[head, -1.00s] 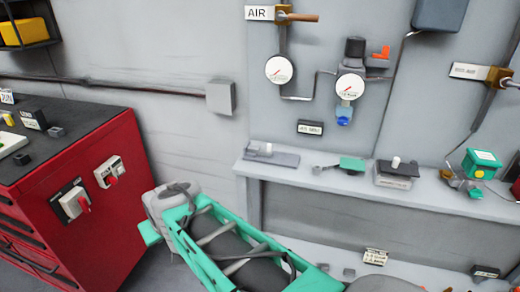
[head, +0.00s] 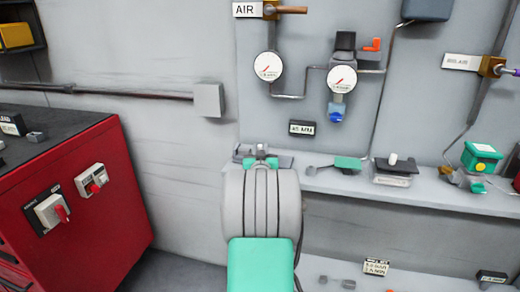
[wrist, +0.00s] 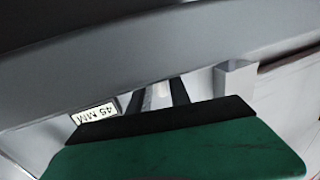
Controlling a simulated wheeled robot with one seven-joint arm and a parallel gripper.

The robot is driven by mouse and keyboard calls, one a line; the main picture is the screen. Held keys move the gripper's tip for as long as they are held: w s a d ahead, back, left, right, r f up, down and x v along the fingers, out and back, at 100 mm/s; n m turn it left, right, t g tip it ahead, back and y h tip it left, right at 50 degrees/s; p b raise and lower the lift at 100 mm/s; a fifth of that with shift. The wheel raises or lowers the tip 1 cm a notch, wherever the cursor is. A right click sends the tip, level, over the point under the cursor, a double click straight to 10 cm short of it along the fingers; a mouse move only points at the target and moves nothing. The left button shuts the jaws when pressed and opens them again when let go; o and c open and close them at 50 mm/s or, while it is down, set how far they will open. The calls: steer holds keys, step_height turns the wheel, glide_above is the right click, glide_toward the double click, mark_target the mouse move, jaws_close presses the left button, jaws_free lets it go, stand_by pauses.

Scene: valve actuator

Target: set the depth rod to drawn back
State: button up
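A grey plate-like fixture (head: 285,161) lies at the left end of the wall shelf in the head view, mostly hidden behind my arm. It may carry the depth rod; I cannot make out the rod itself. My gripper (wrist: 162,93) shows in the wrist view as two dark fingers standing apart. A pale patch shows between them; I cannot tell whether it is a part or the background, or whether the fingers touch anything. In the head view the fingertips are hidden.
A green-handled lever (head: 349,163), a dark block with a white knob (head: 394,170) and a green box (head: 481,157) stand along the shelf to the right. Gauges (head: 342,80) and pipes are above. A red cabinet (head: 90,210) stands at left.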

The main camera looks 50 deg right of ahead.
steer(key=shift+w+d, duration=0.15)
jaws_close()
stand_by(1.4)
